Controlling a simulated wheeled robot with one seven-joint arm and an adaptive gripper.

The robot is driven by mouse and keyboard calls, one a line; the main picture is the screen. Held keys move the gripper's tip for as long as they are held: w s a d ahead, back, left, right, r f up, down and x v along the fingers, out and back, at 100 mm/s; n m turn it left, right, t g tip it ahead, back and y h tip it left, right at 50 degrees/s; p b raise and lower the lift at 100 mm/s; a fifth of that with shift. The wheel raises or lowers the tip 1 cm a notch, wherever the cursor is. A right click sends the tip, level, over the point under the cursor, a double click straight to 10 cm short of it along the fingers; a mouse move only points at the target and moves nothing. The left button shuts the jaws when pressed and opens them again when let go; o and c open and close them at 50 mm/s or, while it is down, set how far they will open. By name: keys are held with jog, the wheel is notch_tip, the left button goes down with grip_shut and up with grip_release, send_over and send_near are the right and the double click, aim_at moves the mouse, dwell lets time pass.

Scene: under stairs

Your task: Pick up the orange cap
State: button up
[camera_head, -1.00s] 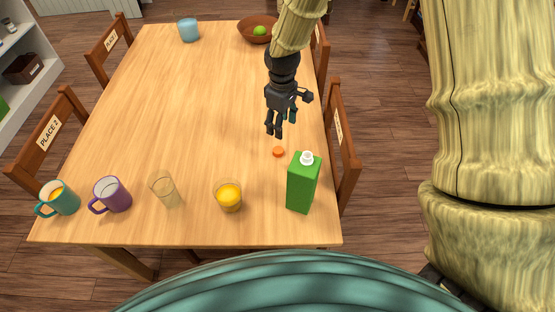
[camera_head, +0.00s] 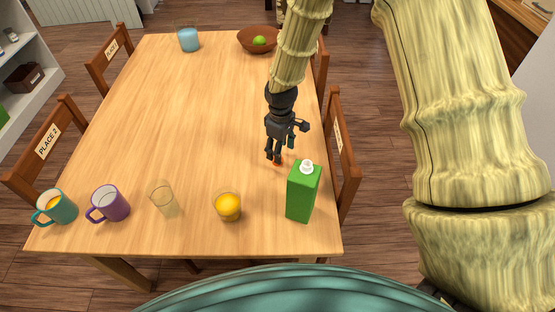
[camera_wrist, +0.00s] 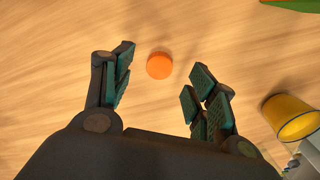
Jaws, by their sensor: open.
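The orange cap (camera_wrist: 159,65) lies flat on the wooden table. In the wrist view it sits between the lines of my two fingers, a little beyond their tips. My gripper (camera_wrist: 160,80) is open and empty. In the head view my gripper (camera_head: 273,158) points down just above the cap, and its fingers hide most of it; a bit of orange shows beside the fingertips. I cannot tell the exact height of the fingertips over the table.
A green carton (camera_head: 302,192) stands close by, right and nearer. A glass of orange juice (camera_head: 228,207), an empty glass (camera_head: 164,199), a purple mug (camera_head: 109,204) and a teal mug (camera_head: 57,207) line the near edge. The table's middle (camera_head: 180,120) is clear.

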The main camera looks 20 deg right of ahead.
jog(key=shift+w+a+f+p, duration=0.15)
jog(key=shift+f+p, duration=0.2)
jog(key=shift+f, duration=0.85)
jog(key=shift+a+f+p, duration=0.1)
jog(key=shift+f+p, duration=0.2)
jog(key=shift+f, duration=0.85)
jog(key=c, duration=0.8)
